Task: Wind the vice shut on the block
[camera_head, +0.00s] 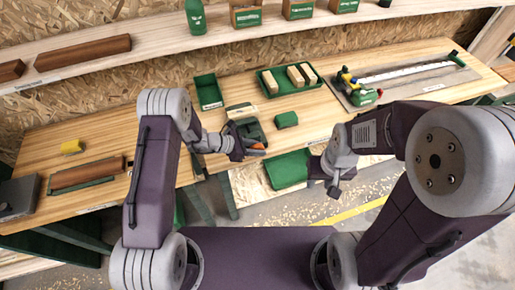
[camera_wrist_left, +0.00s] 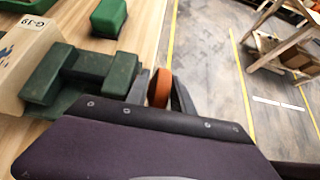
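The green vice (camera_head: 250,131) stands at the front edge of the bench, and its dark green jaws (camera_wrist_left: 95,70) show in the left wrist view. A pale block marked G-19 (camera_wrist_left: 28,62) lies against the jaws at the left of that view; whether it is gripped is unclear. The vice's orange handle (camera_wrist_left: 159,88) is between the fingers of my left gripper (camera_wrist_left: 160,92), which look closed against its sides. In the head view the left gripper (camera_head: 250,150) is at the vice front. My right gripper (camera_head: 334,188) hangs over the floor; its fingers are too small to read.
A small green block (camera_head: 286,120) sits right of the vice. A green tray (camera_head: 262,88) holds several wooden blocks. A green bin (camera_head: 208,92) stands behind the vice. Another green tray (camera_head: 288,168) is below the bench edge. A yellow block (camera_head: 72,147) lies left.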

